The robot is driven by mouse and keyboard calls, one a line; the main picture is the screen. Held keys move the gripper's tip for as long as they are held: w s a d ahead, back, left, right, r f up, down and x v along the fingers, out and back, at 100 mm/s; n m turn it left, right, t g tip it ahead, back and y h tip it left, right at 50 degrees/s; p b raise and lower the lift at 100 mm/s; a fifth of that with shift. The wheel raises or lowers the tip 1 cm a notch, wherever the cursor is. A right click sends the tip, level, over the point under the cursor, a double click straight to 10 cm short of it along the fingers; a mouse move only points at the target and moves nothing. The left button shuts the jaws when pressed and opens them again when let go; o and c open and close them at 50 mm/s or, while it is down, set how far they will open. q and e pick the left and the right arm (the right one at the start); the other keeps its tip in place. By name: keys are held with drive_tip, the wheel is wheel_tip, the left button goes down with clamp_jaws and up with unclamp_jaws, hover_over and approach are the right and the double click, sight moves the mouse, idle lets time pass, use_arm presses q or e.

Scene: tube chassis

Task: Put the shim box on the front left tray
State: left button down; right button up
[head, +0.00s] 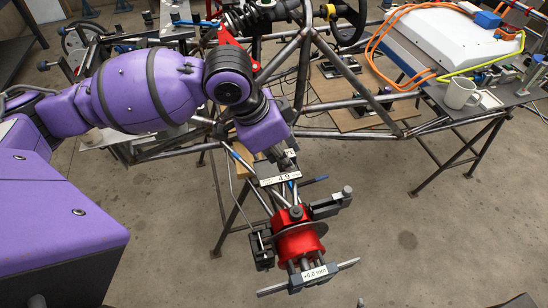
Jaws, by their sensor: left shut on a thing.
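My left arm comes in from the left, and its gripper (287,160) hangs below the purple wrist, among dark bars at the chassis's near end. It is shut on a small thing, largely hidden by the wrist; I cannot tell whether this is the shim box. A white label reading about 4.9 mm (280,178) shows just below the gripper. Below that is a red cylindrical fixture (298,240) with dark clamps and a label reading +0.0 mm (314,272). I cannot make out the front left tray for certain. My right gripper is not in view.
The tube chassis (310,130) runs across the middle. Tan boards (352,116) carry dark blocks among its tubes. At the right are a white case (435,45) with orange cables and a mug (460,93) on a grey shelf. The concrete floor (420,220) at the lower right is largely clear.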

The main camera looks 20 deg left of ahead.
use_arm(q)
drive_tip(key=w+a+f, duration=0.1)
drive_tip(key=w+f, duration=0.1)
drive_tip(key=w+a+f, duration=0.1)
drive_tip(key=w+f, duration=0.1)
drive_tip(key=w+a+f, duration=0.2)
drive_tip(key=shift+f, duration=0.25)
drive_tip(key=shift+w+f+b, duration=0.15)
drive_tip(key=shift+f+b, duration=0.15)
drive_tip(key=shift+f, duration=1.4)
drive_tip(key=shift+f, duration=0.1)
drive_tip(key=c, duration=2)
unclamp_jaws()
drive_tip(key=shift+f, duration=0.1)
drive_tip(key=shift+o, duration=0.9)
drive_tip(key=shift+r, duration=0.2)
drive_tip(key=v, duration=1.2)
